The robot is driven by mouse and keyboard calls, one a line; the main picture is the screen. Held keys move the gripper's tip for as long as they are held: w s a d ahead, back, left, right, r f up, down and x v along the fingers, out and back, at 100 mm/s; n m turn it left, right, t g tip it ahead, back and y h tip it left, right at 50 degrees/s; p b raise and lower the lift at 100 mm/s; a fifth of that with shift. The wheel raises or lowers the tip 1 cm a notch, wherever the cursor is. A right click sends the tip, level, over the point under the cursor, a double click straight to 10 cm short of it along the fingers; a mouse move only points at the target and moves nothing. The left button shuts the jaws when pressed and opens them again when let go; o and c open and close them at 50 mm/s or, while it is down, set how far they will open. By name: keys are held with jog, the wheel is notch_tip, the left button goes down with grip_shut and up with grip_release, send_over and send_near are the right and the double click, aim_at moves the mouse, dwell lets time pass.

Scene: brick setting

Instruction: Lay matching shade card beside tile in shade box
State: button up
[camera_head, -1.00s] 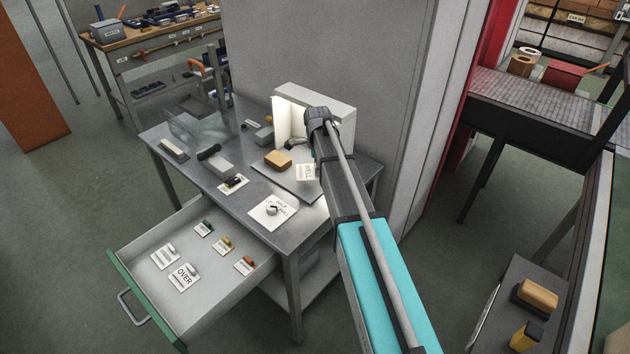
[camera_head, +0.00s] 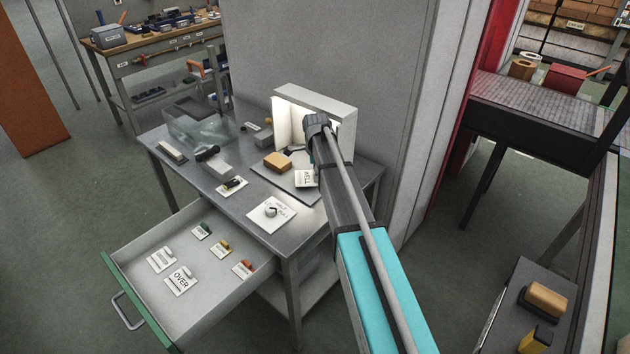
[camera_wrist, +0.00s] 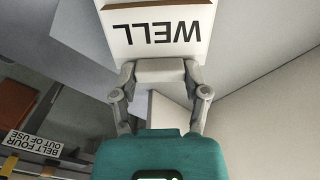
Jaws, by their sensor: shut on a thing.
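The shade box (camera_head: 340,105) is a pale open box with a lit inside, at the back right of the metal table. A tan tile (camera_head: 277,160) lies in front of it on a grey board (camera_head: 305,193). My gripper (camera_wrist: 160,72) is shut on a white card marked WELL (camera_wrist: 155,35). In the head view the WELL card (camera_head: 305,179) shows beside my arm, right of the tile and apart from it. My fingertips are mostly hidden there by my wrist. I cannot tell whether the card touches the board.
An open drawer (camera_head: 150,254) at the left holds several cards with small samples, one marked OVER (camera_head: 181,280). Another card (camera_head: 268,213) lies near the table's front edge. A clear box (camera_head: 190,125) and a grey block (camera_head: 215,168) stand left of the tile.

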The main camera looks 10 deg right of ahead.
jog(key=shift+f+b, duration=0.45)
jog(key=shift+f, duration=0.4)
jog(key=shift+f, duration=0.2)
jog(key=o, duration=0.9)
jog(key=shift+r, duration=0.1)
jog(key=shift+o, duration=0.2)
jog(key=shift+r, duration=0.15)
notch_tip(320, 180, up, 12)
jog(key=p, duration=1.2)
